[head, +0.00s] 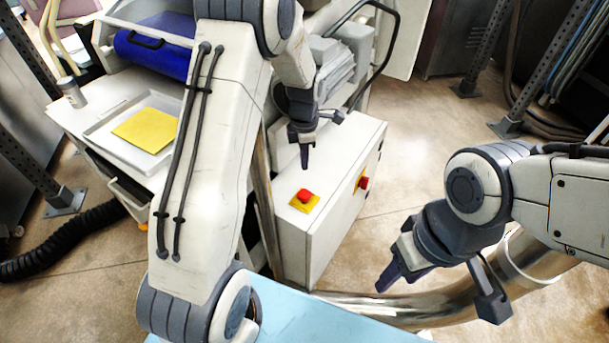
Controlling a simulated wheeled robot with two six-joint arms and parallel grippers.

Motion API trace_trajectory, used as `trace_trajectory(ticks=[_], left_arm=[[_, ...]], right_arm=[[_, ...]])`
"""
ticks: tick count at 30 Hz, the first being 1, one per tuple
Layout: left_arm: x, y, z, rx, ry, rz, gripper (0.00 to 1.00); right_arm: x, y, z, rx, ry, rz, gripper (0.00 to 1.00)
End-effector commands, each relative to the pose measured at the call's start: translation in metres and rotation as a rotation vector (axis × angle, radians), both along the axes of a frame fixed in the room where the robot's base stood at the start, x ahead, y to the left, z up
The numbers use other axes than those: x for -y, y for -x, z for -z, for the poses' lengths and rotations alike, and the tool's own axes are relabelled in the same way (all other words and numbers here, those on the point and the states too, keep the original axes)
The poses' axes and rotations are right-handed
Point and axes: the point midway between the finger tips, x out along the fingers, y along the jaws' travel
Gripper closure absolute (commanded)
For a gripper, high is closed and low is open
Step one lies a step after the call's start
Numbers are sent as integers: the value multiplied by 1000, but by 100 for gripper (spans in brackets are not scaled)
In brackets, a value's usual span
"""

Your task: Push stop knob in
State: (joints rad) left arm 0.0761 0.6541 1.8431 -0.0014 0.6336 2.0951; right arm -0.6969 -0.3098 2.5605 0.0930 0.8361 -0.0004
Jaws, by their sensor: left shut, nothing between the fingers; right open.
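A red stop knob (305,196) sits on a yellow plate on the top face of a white cabinet (315,235). A second red knob (363,183) with a yellow plate is on the cabinet's right side face. My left gripper (305,165) is shut and empty, pointing down. In the picture its tips are just above the top knob, with a visible gap. The exact height of the gap is hard to tell. My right gripper (438,291) is open and empty, at the lower right, apart from the cabinet.
The sheeter's blue roller (153,55) is at the upper left. A yellow sheet (146,130) lies in a white tray (98,131) beside my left arm. A black bent bar (391,45) rises behind the cabinet. A shiny metal pipe (450,303) curves below my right gripper.

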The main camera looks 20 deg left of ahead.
Motion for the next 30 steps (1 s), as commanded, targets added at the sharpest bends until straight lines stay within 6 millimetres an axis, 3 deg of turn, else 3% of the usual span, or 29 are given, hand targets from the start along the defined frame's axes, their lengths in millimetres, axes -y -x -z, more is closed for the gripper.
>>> trace_trajectory(ticks=[6,23,26,30], left_arm=[[0,-1,-20,1,0,0,100],[2,0,-23,0,0,12,100],[17,7,-33,4,1,115,100],[64,35,-64,16,5,493,100]], right_arm=[[0,0,3,1,-1,0,50],[0,0,3,1,-1,0,50],[0,0,3,1,-1,0,50],[0,0,3,1,-1,0,50]])
